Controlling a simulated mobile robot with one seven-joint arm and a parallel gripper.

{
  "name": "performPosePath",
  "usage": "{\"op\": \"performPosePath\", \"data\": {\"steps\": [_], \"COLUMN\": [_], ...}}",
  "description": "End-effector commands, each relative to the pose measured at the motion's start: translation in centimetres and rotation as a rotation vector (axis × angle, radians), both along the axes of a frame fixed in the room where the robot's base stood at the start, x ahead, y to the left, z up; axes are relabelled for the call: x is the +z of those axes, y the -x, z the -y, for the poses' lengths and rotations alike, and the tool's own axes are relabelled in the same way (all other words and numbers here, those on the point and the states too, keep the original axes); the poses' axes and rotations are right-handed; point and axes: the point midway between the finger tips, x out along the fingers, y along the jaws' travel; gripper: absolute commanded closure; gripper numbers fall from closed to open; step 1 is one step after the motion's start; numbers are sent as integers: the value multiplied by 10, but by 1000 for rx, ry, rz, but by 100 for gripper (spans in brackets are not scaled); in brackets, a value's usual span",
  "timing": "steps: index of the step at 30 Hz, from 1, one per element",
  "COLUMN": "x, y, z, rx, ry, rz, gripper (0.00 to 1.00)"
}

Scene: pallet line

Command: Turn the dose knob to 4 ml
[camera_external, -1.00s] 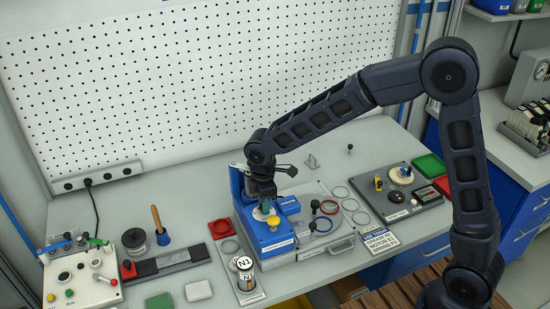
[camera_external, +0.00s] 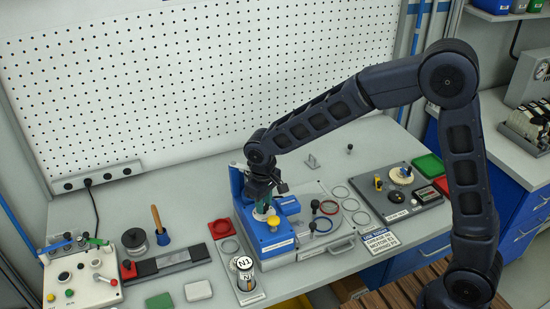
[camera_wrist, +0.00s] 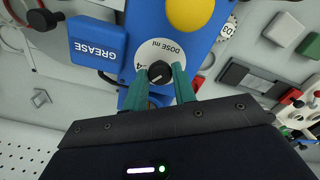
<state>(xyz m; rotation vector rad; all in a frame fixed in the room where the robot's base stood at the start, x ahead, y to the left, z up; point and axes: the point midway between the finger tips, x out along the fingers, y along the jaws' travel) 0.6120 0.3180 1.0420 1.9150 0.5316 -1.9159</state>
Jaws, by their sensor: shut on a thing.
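The dose knob (camera_wrist: 160,73) is a small black knob on a round white dial (camera_wrist: 172,48) marked "DOSE ml". A figure 4 shows beside the knob on its left in the wrist view. A pale line shows on the knob, but I cannot tell exactly which figure it points to. My gripper (camera_wrist: 160,78) has its two teal fingers shut on the knob, one on each side. In the external view my gripper (camera_external: 263,208) comes down from above onto the blue dosing unit (camera_external: 272,243), hiding most of the knob and dial.
A yellow button (camera_wrist: 190,14) and a blue GREASE block (camera_wrist: 97,43) sit close to the dial. A grey case (camera_external: 335,243) with rings lies right of the unit. A canister marked N1 (camera_external: 245,264) stands in front. A white pegboard (camera_external: 200,80) is behind.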

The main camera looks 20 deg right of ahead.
Motion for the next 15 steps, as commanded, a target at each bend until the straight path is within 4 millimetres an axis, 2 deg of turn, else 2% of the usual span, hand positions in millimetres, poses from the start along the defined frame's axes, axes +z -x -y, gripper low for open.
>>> {"op": "performPosePath", "data": {"steps": [15], "x": [1], "y": [-1], "z": [-1], "rx": [-405], "ry": [-3], "rz": [3], "gripper": [96]}}
